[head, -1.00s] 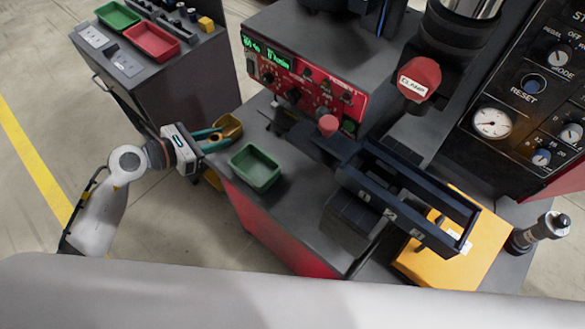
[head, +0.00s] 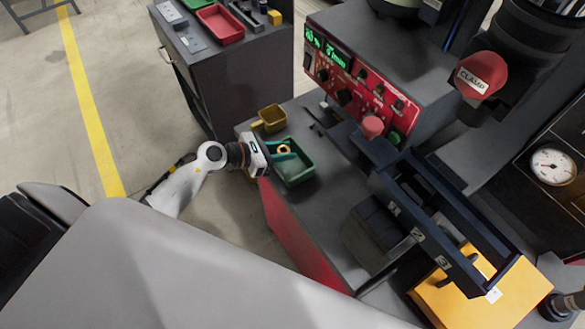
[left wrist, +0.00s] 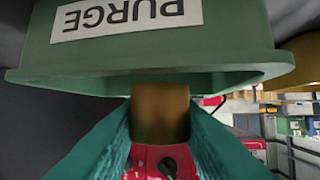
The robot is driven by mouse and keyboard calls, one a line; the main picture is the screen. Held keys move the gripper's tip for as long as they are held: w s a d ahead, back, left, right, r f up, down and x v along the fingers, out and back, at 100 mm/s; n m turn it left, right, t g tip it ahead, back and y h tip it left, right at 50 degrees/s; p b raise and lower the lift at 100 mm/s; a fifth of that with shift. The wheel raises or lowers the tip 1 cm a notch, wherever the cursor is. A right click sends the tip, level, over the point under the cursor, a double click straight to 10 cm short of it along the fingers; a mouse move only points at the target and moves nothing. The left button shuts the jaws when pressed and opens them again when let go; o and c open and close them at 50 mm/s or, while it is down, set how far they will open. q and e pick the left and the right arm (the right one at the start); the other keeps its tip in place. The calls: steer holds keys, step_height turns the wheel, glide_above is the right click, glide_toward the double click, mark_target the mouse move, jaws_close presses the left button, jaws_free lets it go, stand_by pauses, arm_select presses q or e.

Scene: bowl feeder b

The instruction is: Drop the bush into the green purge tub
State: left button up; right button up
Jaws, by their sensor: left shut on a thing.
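The bush (head: 285,149), a small brass-coloured ring, is held between the teal fingertips of my left gripper (head: 284,150). In the head view it overlaps the far left part of the green purge tub (head: 300,180), which sits upright on the machine's grey deck. In the left wrist view the picture is inverted: the bush (left wrist: 160,112) shows between both fingers, close to the rim of the tub (left wrist: 150,76) with its PURGE label. The bush appears at or above rim height; the exact gap cannot be told.
A brass-yellow scoop-like container (head: 271,119) stands just behind the tub. The red control panel (head: 355,85) rises at the back, and a dark rail frame (head: 440,215) lies to the right. A cart with a red tray (head: 220,22) stands farther back.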

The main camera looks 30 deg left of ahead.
arm_select(q)
steer(key=shift+f, duration=0.2)
steer(key=o, duration=1.1)
steer(key=shift+c, duration=0.2)
steer(key=b+v, duration=0.2)
steer(key=v, duration=1)
steer(key=shift+f, duration=0.15)
